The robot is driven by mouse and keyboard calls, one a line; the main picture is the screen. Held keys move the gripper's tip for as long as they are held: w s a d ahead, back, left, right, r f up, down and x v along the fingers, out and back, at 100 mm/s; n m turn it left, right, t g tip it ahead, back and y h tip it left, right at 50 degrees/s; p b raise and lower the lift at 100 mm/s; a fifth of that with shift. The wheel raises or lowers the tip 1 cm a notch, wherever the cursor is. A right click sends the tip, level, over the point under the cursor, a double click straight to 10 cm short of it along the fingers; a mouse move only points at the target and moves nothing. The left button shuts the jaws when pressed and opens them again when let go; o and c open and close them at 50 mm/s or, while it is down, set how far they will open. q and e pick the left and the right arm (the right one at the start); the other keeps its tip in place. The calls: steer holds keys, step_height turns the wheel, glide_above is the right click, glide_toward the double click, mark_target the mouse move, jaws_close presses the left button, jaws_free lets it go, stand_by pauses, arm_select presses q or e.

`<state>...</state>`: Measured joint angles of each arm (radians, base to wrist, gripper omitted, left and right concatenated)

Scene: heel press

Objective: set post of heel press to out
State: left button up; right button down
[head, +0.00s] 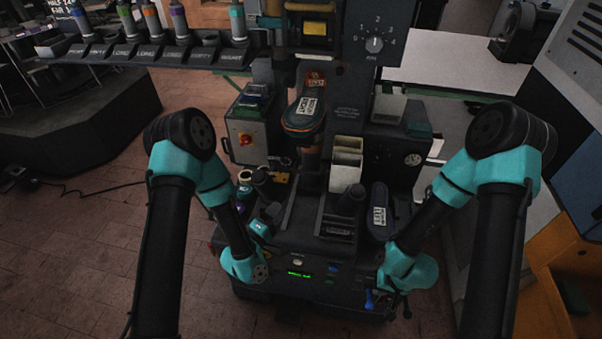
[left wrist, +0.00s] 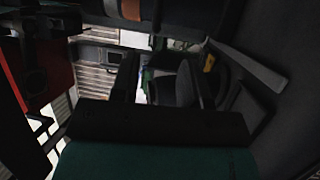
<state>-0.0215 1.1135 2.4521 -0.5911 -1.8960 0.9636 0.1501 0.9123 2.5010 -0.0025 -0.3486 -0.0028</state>
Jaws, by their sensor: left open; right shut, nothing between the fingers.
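The heel press (head: 300,250) is the dark machine in the middle of the head view. A post (head: 312,165) rises at its centre under a dark, orange-edged shoe (head: 303,118) with a white label. I cannot tell the post's setting. My left gripper (head: 266,218) is open at the left front of the press, left of the post and apart from it. Its dark fingers also show in the left wrist view (left wrist: 152,82), with nothing seen held. My right gripper (head: 387,257) is shut and empty at the right front, below a second labelled shoe; its tips are hard to make out.
The second shoe (head: 380,212) stands at the right of the press. A control box with a red knob (head: 245,140) is at left. A numbered dial (head: 374,44) is above, a blue lever (head: 369,299) at front right.

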mark_target(307, 173)
arm_select(q)
steer(key=shift+d+r, duration=0.1)
steer(key=shift+d, duration=0.05)
steer(key=x, duration=1.7)
steer(key=shift+w+d+r, duration=0.1)
steer(key=shift+c, duration=0.2)
jaws_close()
